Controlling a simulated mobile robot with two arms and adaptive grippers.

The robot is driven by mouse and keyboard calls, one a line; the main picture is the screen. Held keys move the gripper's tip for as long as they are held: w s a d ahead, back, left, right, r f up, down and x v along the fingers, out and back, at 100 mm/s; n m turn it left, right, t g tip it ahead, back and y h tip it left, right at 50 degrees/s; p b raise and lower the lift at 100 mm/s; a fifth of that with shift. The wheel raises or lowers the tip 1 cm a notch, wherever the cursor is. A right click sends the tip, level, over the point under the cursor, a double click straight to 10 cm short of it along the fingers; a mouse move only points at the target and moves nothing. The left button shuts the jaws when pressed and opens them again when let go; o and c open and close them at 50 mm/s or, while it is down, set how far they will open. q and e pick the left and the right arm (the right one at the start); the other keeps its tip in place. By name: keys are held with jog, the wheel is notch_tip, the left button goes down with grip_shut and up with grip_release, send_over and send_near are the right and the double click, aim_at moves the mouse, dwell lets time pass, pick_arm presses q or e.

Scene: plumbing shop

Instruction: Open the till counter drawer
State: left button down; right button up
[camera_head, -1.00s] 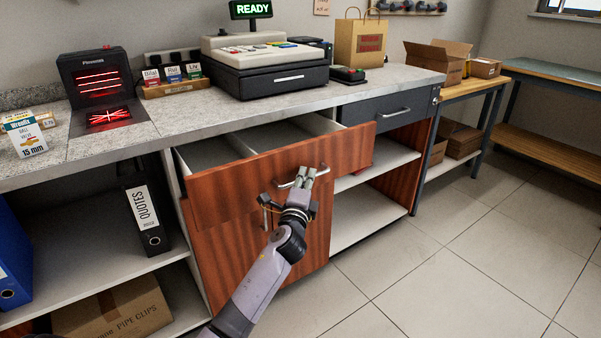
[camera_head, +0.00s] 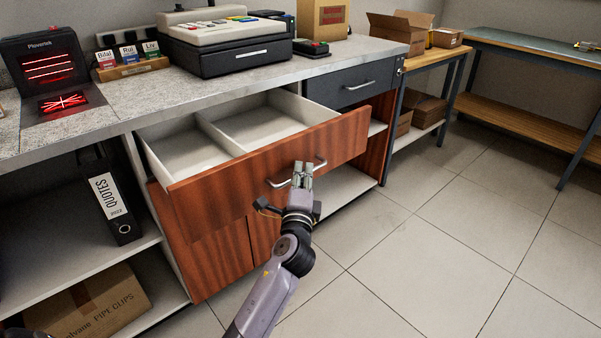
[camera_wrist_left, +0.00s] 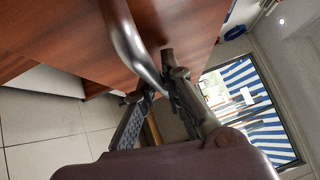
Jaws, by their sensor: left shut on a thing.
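The till counter drawer (camera_head: 235,176) has a reddish wood front and stands well out from the counter. Its white inside shows, empty, with a divider between two compartments. Its metal bar handle (camera_head: 320,163) is on the front face. My left gripper (camera_head: 302,176) is shut on the handle near its middle. In the left wrist view the curved handle (camera_wrist_left: 130,45) passes between the fingers of my left gripper (camera_wrist_left: 165,90). My right gripper is not in view.
The till (camera_head: 225,45) stands on the grey counter top above the drawer. A dark closed drawer (camera_head: 350,82) is to the right. A quotes binder (camera_head: 112,203) and a pipe clips box (camera_head: 90,308) sit on shelves at left. The tiled floor (camera_head: 440,240) at right is clear.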

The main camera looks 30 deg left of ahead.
pick_arm(q)
jog(key=shift+f, duration=0.1)
jog(key=c, duration=2.1)
grip_release()
jog(key=shift+c, duration=0.2)
jog(key=o, duration=0.4)
jog(key=shift+o, duration=0.3)
jog(key=v, duration=1.2)
